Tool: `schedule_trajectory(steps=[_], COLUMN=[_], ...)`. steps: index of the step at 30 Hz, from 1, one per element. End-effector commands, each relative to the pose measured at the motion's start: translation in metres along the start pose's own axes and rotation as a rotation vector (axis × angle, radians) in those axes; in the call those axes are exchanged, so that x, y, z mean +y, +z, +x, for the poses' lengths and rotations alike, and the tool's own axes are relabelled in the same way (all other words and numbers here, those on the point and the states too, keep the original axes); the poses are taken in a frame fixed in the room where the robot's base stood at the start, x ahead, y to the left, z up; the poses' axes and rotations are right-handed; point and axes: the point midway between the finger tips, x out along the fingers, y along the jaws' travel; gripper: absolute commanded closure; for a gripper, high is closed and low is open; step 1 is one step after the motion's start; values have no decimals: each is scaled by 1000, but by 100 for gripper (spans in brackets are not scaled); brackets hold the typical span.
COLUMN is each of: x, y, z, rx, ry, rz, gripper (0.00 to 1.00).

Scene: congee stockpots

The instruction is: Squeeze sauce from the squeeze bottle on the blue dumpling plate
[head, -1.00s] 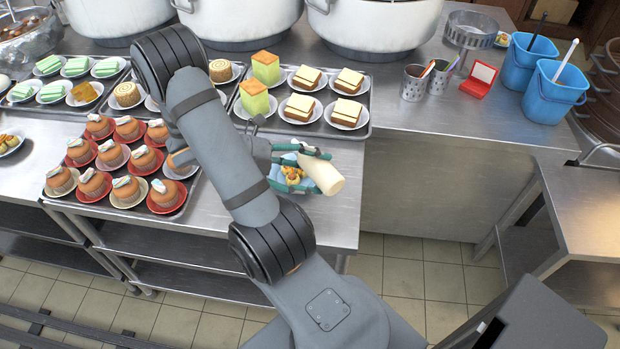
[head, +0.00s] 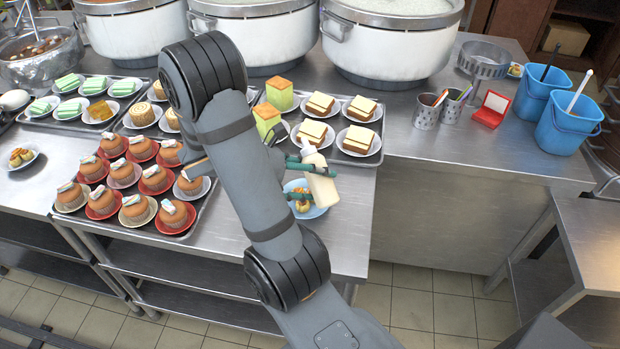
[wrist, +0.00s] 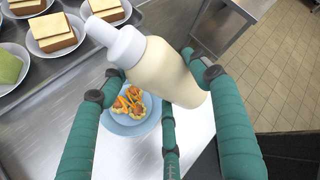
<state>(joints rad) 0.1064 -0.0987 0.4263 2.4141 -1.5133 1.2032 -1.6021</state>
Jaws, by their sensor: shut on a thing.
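The squeeze bottle (head: 321,184), cream with a pale nozzle, is held in my gripper (head: 313,169) above the front right of the counter. In the head view it stands nearly upright with a slight tilt, nozzle up. In the wrist view the bottle (wrist: 165,68) lies across the green fingers, its nozzle toward the upper left. The blue dumpling plate (head: 318,211) sits on the counter below the bottle, partly hidden by my arm and the bottle. The wrist view shows orange-yellow dumplings on the plate (wrist: 145,128). I cannot tell whether sauce is on them.
A tray (head: 345,158) with cake plates lies just behind the bottle. A tray (head: 185,228) of cupcakes on red and white plates is to the left. Large stockpots (head: 390,45) stand behind. Two blue buckets (head: 568,125) are at the right. The counter's front edge is close to the plate.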

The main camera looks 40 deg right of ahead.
Motion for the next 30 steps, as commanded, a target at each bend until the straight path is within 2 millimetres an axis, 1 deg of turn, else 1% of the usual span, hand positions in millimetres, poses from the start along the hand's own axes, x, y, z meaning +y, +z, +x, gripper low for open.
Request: schedule_trajectory(steps=[1,4,9,12,15,20,30], x=[-8,-23,-45,-55,-61,-64,-64], y=[5,9,6,1,-3,-7,-7], z=[-1,-2,-7,-11,-15,-17,-17], rx=[24,66,74,53,29,14,14], ry=[-20,-87,-262,-391,-487,-546,-545], rz=[102,356,782,997,1129,1197,1196], gripper=[50,50,50,50,50,50,50])
